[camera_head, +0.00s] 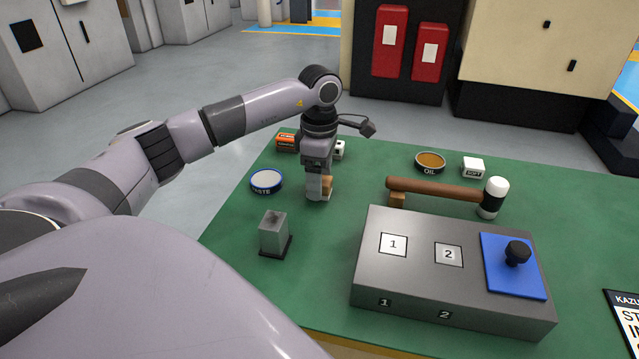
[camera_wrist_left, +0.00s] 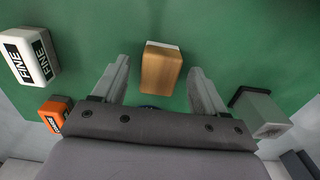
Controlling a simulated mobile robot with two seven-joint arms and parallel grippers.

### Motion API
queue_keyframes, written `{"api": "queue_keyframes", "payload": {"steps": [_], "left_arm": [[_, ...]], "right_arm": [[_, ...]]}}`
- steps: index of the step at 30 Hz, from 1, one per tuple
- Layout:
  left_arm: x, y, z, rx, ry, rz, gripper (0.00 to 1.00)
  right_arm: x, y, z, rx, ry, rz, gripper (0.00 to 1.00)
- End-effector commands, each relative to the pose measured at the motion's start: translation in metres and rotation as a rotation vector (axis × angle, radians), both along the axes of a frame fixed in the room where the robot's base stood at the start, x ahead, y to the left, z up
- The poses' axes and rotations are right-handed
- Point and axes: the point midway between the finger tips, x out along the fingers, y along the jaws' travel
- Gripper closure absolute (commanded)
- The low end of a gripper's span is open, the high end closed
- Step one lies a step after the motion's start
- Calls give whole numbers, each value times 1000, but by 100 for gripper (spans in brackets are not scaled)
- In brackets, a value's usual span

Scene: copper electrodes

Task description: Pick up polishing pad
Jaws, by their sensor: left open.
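A tan, wood-coloured block with a pale edge, seemingly the polishing pad, lies on the green table top. It shows in the wrist view (camera_wrist_left: 162,68) and partly behind a finger in the head view (camera_head: 327,186). My left gripper (camera_head: 319,189) points down at it. Its two fingers are apart, one on each side of the block in the wrist view, with visible gaps. The fingers hide part of the block in the head view. My right gripper is not in view.
An orange block (camera_head: 287,140) and a white FINE block (camera_wrist_left: 30,56) stand behind the gripper. A paste tin (camera_head: 266,181) is left, a grey metal block (camera_head: 273,232) nearer. A mallet (camera_head: 435,189), oil tin (camera_head: 430,161), small white block (camera_head: 473,167) and grey numbered fixture (camera_head: 450,290) lie right.

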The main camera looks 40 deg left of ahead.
Motion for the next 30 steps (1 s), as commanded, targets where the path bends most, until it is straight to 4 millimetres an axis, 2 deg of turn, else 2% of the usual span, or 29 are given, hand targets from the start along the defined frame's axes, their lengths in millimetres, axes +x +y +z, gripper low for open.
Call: {"api": "queue_keyframes", "payload": {"steps": [3, 10, 15, 25, 30], "left_arm": [[0, 0, -9, 1, 0, 0, 28], [0, 0, -10, 0, -1, 0, 28], [0, 0, -10, 0, -1, 0, 83], [0, 1, -9, 1, -2, 0, 84], [1, 1, 2, 0, -4, 0, 84]], "right_arm": [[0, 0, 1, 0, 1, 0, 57], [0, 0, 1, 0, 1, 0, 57], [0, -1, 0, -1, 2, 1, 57], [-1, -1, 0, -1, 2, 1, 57], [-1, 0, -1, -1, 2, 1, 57]]}}
